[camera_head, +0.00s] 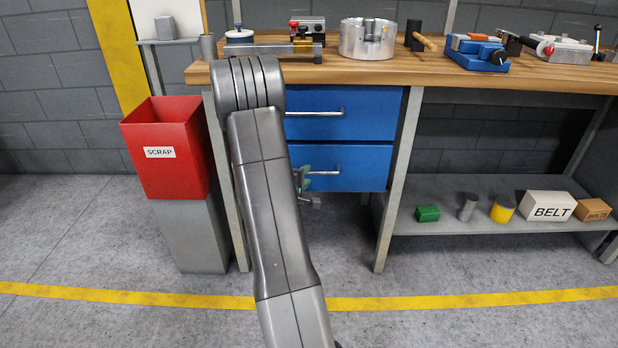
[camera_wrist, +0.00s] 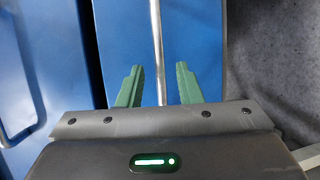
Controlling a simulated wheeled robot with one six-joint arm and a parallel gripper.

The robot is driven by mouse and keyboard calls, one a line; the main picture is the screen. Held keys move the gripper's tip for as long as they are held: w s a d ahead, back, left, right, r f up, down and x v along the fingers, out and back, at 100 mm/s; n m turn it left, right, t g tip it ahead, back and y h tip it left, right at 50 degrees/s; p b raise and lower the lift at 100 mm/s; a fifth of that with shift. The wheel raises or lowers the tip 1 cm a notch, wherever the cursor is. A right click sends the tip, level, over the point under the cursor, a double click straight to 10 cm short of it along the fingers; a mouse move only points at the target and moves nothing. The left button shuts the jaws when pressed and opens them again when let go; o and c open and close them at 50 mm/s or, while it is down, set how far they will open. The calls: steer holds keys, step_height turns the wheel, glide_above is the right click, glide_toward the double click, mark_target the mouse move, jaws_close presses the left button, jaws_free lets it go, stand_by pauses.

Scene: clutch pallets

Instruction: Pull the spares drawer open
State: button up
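Two blue drawers sit under the workbench, an upper drawer (camera_head: 365,115) and a lower drawer (camera_head: 365,168), each with a silver bar handle. Both fronts look flush and shut. No label shows which one holds spares. My gripper (camera_head: 303,182) is at the lower drawer's handle (camera_head: 327,172), partly hidden behind my arm in the head view. In the wrist view, my gripper's green fingers (camera_wrist: 158,68) are open, one on each side of the handle bar (camera_wrist: 156,40). There are visible gaps between the fingers and the bar.
A red scrap bin (camera_head: 168,150) stands left of the bench. The wooden bench top (camera_head: 440,63) carries tools and a metal chuck (camera_head: 368,38). A low shelf (camera_head: 450,222) at right holds boxes and cylinders. The floor in front of the drawers is clear.

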mark_target(308, 173)
steer(key=shift+b+x, duration=0.35)
steer(key=shift+x, duration=1.45)
jaws_close()
